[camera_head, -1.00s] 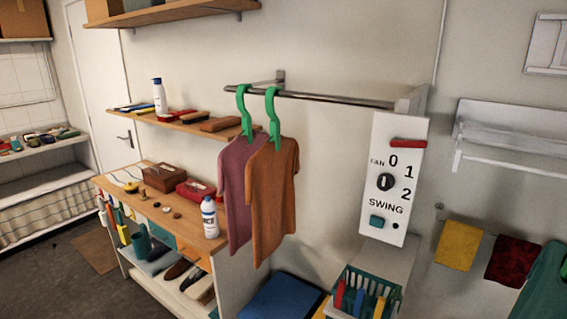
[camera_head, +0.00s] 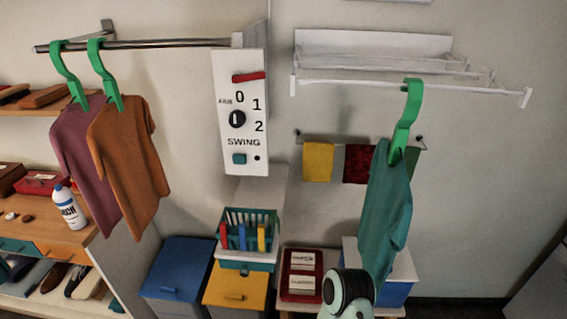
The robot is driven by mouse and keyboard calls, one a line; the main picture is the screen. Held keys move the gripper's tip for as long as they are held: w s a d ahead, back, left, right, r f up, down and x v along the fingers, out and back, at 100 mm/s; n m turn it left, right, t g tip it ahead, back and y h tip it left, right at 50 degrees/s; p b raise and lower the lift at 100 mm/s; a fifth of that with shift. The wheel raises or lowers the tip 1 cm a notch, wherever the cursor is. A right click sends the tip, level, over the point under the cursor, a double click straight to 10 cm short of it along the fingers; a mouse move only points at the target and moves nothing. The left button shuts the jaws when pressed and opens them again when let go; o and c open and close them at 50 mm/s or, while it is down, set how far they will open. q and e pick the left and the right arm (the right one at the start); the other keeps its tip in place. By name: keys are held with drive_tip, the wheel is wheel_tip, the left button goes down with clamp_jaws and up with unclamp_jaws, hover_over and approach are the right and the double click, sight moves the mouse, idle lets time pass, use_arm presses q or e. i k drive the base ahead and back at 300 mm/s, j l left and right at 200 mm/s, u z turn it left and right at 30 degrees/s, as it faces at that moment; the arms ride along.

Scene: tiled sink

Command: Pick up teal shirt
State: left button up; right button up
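The teal shirt (camera_head: 386,215) hangs on a green hanger (camera_head: 405,125) at the right of the head view. The hanger's top overlaps the front bar of a white wall rack (camera_head: 370,55), and it appears to hang there. The shirt is seen turned at an angle, and its lower end reaches down in front of a white-topped blue box. A rounded black and pale part of my own arm shows at the bottom edge, just left of and below the shirt's hem. Neither gripper's fingers are in view.
A purple shirt (camera_head: 85,165) and an orange shirt (camera_head: 130,165) hang from a metal rail (camera_head: 160,44) at left. A control panel (camera_head: 240,115) is on the wall between. A teal basket (camera_head: 250,240), bins and a red tray (camera_head: 302,275) stand below. Yellow and red cloths hang behind the shirt.

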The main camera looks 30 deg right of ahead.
sight(387, 213)
drive_tip(key=z, duration=1.85)
